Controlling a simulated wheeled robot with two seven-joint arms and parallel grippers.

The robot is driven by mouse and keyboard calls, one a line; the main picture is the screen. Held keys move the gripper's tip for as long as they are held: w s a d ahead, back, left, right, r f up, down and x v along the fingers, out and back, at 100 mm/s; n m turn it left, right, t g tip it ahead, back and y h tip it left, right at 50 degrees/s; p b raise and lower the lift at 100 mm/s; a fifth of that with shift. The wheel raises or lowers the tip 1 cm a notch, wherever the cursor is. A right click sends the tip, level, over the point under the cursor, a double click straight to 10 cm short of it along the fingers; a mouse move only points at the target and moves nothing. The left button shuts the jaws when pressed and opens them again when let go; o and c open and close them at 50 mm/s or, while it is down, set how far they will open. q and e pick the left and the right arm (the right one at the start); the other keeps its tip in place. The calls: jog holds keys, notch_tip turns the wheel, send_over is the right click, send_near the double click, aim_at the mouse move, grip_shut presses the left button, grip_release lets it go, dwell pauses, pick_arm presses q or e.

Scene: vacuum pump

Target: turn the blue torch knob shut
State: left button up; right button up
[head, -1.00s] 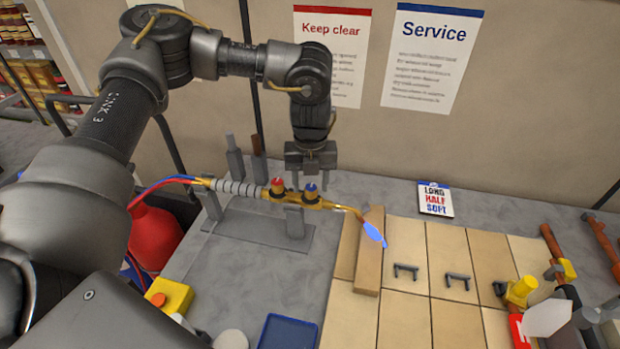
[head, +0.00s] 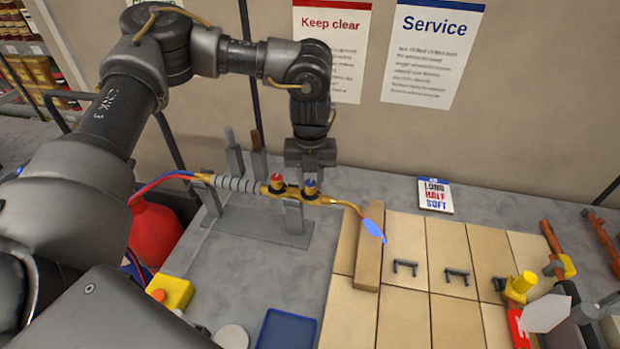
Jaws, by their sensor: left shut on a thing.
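The torch (head: 240,185) lies across a grey stand, its hose end at the left and its tip at the right. A blue flame (head: 374,231) shows at the tip. The red knob (head: 277,181) and the blue knob (head: 310,188) stand on top of its brass body. My left gripper (head: 310,178) points down over the blue knob and is shut on it. The fingers hide part of the knob. My right gripper is not clearly shown; a pale, blurred shape at the lower right cannot be told for certain.
A wooden strip (head: 368,262) lies beside the flame on tan tiles (head: 405,322) with small dark staples. A red cylinder (head: 153,236) stands at the left. A blue tray (head: 287,332) and a yellow box (head: 172,292) are at the front. A small card (head: 435,195) is behind the tiles.

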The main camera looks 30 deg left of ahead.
pick_arm(q)
jog(key=m, duration=0.2)
jog(key=shift+m+b, duration=0.3)
jog(key=shift+b, duration=0.05)
jog(key=m, duration=0.2)
jog(key=shift+m, duration=0.4)
jog(key=m+p, duration=0.1)
jog(key=m, duration=1.1)
jog(key=o, duration=1)
jog(key=shift+r, duration=0.1)
